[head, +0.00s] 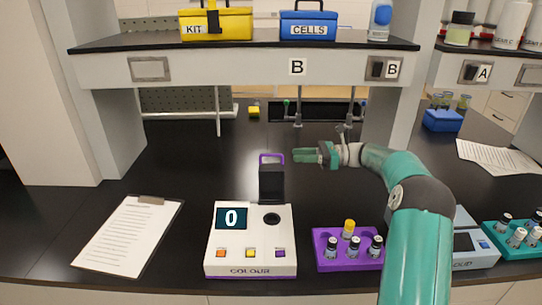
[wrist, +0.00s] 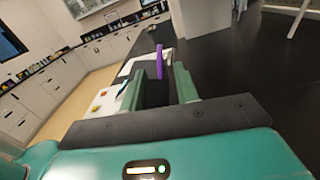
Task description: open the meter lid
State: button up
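The white colour meter (head: 251,255) stands on the bench, its display reading 0 and its round dark well (head: 271,218) uncovered. Its black lid (head: 271,184) stands upright at the back of the meter, with a purple loop handle (head: 271,158) on top. My gripper (head: 300,153) is just right of the handle in the head view, fingers pointing left and apart from it. In the wrist view my gripper (wrist: 160,90) is open with nothing gripped. The purple handle (wrist: 159,62) shows beyond the gap between the fingers.
A purple rack (head: 322,258) with several vials stands right of the meter. A second grey-blue meter (head: 476,253) is partly hidden by my arm. A clipboard (head: 130,235) lies to the left.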

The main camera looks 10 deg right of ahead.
aim_at(280, 155)
jog(key=a, duration=0.3)
jog(key=w+a, duration=0.1)
jog(key=a, duration=0.5)
jog(key=shift+w+a, duration=0.25)
jog(key=shift+w, duration=0.15)
grip_shut()
